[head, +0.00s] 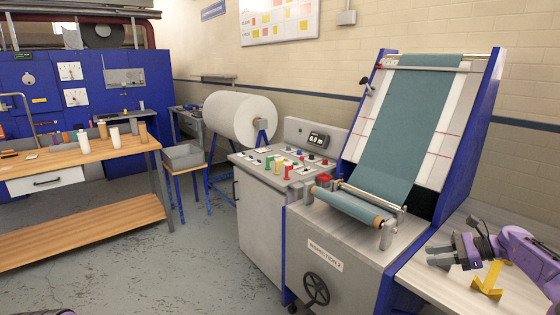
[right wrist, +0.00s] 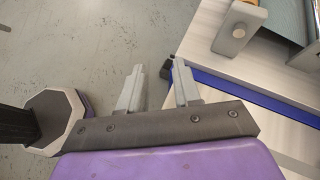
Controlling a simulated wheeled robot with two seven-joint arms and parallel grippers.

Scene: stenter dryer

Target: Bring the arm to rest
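My right gripper (head: 433,256) is above the light side table (head: 450,293) at the right of the head view. Its purple arm comes in from the right edge. In the right wrist view the two grey fingers of this gripper (right wrist: 158,72) stand apart with nothing between them. Grey floor shows behind the gap. My left gripper is out of view; only a sliver of purple shows at the bottom left of the head view.
The inspection machine (head: 330,262) with teal fabric (head: 405,120) stands left of my right gripper. A yellow angled piece (head: 488,281) is on the side table close to the gripper. A wooden workbench (head: 75,160) stands at the left. The floor (head: 160,265) between is clear.

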